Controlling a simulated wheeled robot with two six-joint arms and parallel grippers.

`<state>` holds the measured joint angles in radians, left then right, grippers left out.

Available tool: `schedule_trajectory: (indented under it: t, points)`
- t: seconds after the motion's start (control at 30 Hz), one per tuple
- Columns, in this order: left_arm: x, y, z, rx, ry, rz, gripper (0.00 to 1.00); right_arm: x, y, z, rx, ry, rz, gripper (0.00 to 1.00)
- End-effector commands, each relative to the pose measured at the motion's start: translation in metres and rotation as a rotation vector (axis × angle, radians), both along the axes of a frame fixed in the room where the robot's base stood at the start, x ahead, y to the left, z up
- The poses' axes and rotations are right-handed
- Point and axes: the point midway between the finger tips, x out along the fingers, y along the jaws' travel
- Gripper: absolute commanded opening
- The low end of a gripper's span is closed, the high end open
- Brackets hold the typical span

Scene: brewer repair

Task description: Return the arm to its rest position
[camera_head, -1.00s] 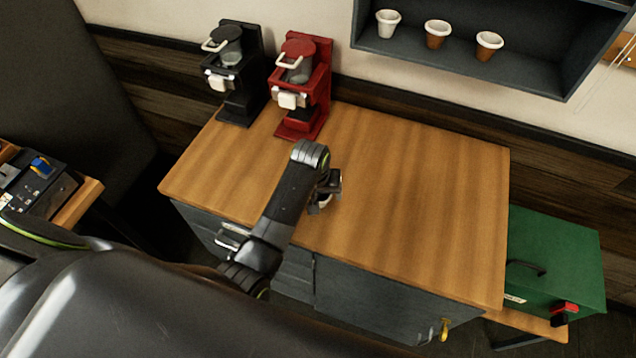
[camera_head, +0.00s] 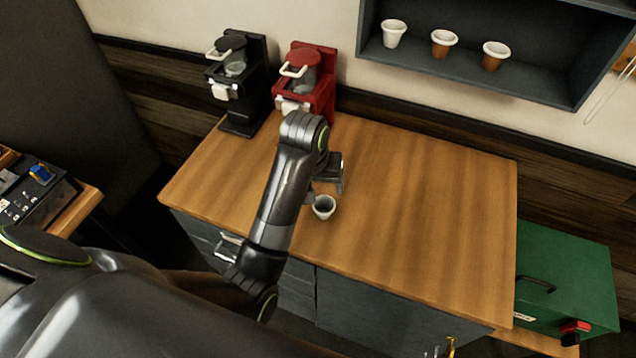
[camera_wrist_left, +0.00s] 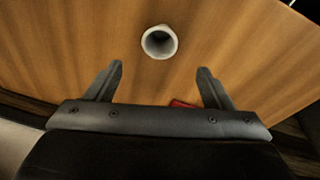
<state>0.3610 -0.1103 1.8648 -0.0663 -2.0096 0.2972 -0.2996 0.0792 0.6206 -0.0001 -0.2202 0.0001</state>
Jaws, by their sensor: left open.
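My left arm reaches in over the wooden counter (camera_head: 430,210) in the head view. Its gripper (camera_head: 327,190) is open, above and just behind a small white cup (camera_head: 323,207) that stands on the counter. In the left wrist view the gripper (camera_wrist_left: 160,85) has its fingers wide apart with nothing between them. The cup (camera_wrist_left: 159,42) stands beyond the fingertips, apart from them, and its dark inside shows. My right gripper is not in view.
A black brewer (camera_head: 240,85) and a red brewer (camera_head: 308,80) stand at the counter's back left. A wall shelf (camera_head: 470,75) holds three cups. A green box (camera_head: 570,270) is at the right. The counter's right half is clear.

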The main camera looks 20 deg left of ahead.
Motion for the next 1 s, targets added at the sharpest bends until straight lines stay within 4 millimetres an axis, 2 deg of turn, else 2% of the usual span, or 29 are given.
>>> schedule_trajectory:
  t: [0.4,0.53,0.67,0.8,1.0]
  points:
    - [-0.001,0.001,-0.001,0.001,-0.001,0.0,0.75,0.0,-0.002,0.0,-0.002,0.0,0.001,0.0]
    - [-0.013,0.012,-0.012,0.009,-0.005,0.005,0.75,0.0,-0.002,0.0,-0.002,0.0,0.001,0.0]
    - [-0.046,0.038,-0.036,0.031,-0.02,0.009,0.75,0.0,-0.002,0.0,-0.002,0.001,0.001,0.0]
    - [-0.095,0.071,-0.058,0.073,-0.047,0.001,0.75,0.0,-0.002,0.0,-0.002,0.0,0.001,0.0]
    - [-0.167,0.109,-0.07,0.146,-0.081,-0.037,0.75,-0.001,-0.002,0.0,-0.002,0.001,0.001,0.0]
